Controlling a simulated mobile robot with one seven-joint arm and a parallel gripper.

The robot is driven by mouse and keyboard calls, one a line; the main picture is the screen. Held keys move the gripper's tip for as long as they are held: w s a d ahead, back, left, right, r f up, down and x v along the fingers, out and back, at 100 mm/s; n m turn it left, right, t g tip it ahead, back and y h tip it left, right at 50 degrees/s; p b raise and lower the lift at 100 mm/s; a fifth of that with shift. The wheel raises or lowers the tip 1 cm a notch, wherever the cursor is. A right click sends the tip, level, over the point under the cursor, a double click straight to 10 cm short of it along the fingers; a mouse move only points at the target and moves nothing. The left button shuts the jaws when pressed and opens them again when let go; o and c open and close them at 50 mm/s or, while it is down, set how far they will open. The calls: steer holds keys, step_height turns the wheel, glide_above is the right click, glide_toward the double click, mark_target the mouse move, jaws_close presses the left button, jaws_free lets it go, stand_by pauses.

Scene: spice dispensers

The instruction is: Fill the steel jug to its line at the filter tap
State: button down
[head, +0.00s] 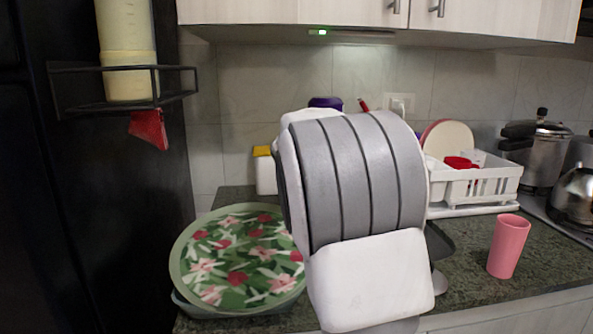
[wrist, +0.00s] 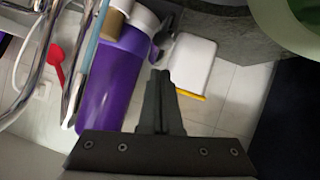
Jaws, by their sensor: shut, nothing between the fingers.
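My gripper (wrist: 160,85) shows in the wrist view with its dark fingers together and nothing between them. In the head view my arm covers the middle of the counter and hides the gripper. I cannot pick out the steel jug for sure; a shiny steel vessel (head: 576,196) stands at the right edge of the head view, partly cut off. Bent chrome tubes (wrist: 33,60) cross the left of the wrist view; I cannot tell if they belong to the filter tap.
A green floral tray (head: 235,258) lies on the counter at left. A white container with a yellow lid (head: 266,173) stands behind it. A white dish rack (head: 478,188), a pink cup (head: 508,246) and a steel pressure cooker (head: 540,150) are at right. Cabinets (head: 470,18) hang above.

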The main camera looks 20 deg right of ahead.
steer(key=w+r+v, duration=0.1)
steer(key=v, duration=1)
steer(key=shift+r, duration=0.45)
steer(key=shift+w+a, duration=0.1)
steer(key=shift+a, duration=0.05)
